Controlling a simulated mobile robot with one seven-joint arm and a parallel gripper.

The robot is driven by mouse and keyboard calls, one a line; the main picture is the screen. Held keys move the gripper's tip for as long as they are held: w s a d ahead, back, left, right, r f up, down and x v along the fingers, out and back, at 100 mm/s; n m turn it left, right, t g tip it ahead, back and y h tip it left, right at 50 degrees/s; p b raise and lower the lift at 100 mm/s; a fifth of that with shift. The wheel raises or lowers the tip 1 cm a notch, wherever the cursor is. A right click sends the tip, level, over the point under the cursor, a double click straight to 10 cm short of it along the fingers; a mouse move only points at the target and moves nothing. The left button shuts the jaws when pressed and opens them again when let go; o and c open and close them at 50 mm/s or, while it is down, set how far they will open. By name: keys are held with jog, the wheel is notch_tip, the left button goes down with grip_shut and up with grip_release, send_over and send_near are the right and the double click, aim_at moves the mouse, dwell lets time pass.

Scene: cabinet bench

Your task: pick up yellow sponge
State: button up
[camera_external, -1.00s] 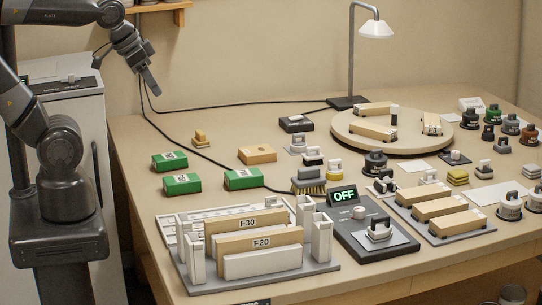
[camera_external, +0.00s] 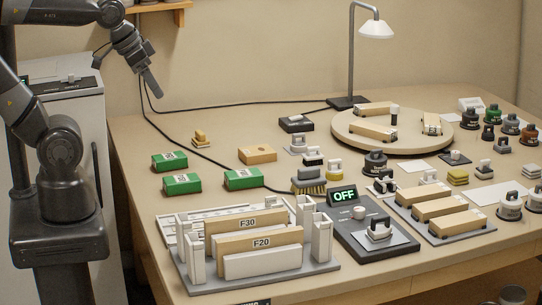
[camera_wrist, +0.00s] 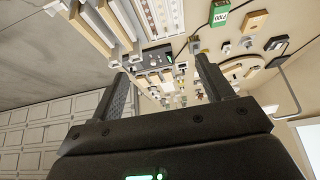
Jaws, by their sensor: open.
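A small yellow block that looks like the yellow sponge (camera_external: 457,176) lies on the right part of the bench, in front of the round wooden board. It seems to have layers. My gripper (camera_external: 152,84) hangs high at the upper left, above the bench's back left corner and far from the sponge. In the wrist view my gripper (camera_wrist: 162,78) shows two fingers spread apart with nothing between them. I cannot pick out the sponge in the wrist view.
Green boxes (camera_external: 182,183) lie at the left. A slotted rack (camera_external: 325,238) and a device reading OFF (camera_external: 343,196) stand in front. A lamp (camera_external: 351,60) rises at the back. A tray with wooden blocks (camera_external: 462,238) and several dark-handled weights (camera_external: 510,206) surround the sponge closely.

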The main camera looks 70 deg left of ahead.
jog(key=w+a+r, duration=0.2)
jog(key=w+r, duration=0.1)
jog(key=w, duration=1.3)
jog(key=g, duration=0.1)
send_over(332, 160)
jog(key=s, duration=0.4)
notch_tip(332, 160, down, 30)
jog(key=x, duration=0.5)
jog(key=shift+w+d+f, duration=0.15)
jog(key=shift+d+f, duration=0.1)
jog(key=shift+f, duration=0.1)
jog(key=shift+w+a+x, duration=0.1)
jog(key=shift+w+x, duration=0.1)
jog(key=shift+x, duration=1.1)
jog(key=shift+w+a+x, duration=0.1)
jog(key=shift+w+x, duration=0.05)
jog(key=shift+x, duration=1.15)
jog(key=shift+r, duration=0.15)
jog(key=shift+c, duration=0.3)
